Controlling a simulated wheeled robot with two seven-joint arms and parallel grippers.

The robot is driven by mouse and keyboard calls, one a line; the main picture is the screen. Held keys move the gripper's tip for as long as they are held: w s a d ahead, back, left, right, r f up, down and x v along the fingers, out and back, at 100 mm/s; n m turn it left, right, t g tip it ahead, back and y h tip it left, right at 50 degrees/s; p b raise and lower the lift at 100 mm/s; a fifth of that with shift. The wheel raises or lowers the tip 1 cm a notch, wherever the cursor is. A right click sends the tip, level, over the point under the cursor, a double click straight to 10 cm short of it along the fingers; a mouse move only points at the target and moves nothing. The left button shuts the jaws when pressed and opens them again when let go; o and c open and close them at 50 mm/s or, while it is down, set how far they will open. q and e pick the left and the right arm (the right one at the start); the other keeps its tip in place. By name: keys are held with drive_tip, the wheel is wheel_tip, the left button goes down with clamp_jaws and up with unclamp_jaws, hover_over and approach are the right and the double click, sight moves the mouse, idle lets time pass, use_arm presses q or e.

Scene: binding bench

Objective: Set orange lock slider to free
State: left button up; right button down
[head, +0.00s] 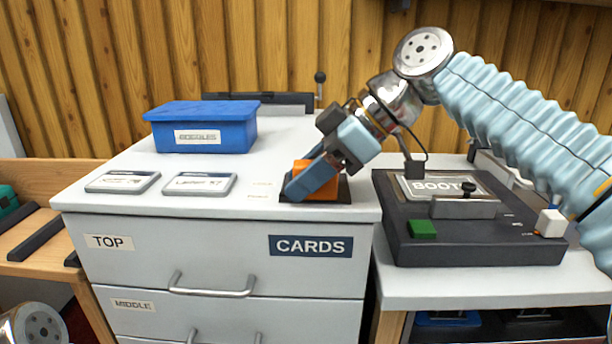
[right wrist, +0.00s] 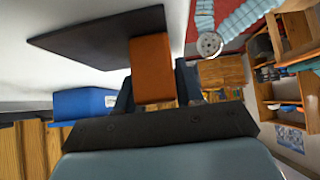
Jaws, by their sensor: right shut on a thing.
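The orange lock slider (head: 318,184) sits on a dark plate (head: 344,190) at the front right of the white cabinet top. Faint lettering, too small to read, is on the top just left of the plate. My right gripper (head: 312,180) reaches down from the upper right and is shut on the slider. In the right wrist view the orange block (right wrist: 152,68) is between my fingers (right wrist: 153,95), against the dark plate (right wrist: 105,38). My left gripper is not in view; only a round metal part of mine shows at the lower left of the head view.
A blue lidded box (head: 202,128) and two labelled flat cards (head: 200,184) are on the cabinet top (head: 265,160). Drawers marked TOP, MIDDLE and CARDS (head: 310,246) are below. A dark device (head: 460,240) with green and white blocks stands on the right bench.

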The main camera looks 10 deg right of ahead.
drive_tip(key=shift+s+a, duration=0.1)
drive_tip(key=shift+s, duration=0.1)
drive_tip(key=c, duration=0.8)
unclamp_jaws()
drive_tip(key=shift+s, duration=0.1)
drive_tip(key=shift+d+r, duration=0.2)
drive_tip(key=p+v, duration=0.3)
drive_tip(key=v, duration=1)
drive_tip(key=shift+d, duration=0.15)
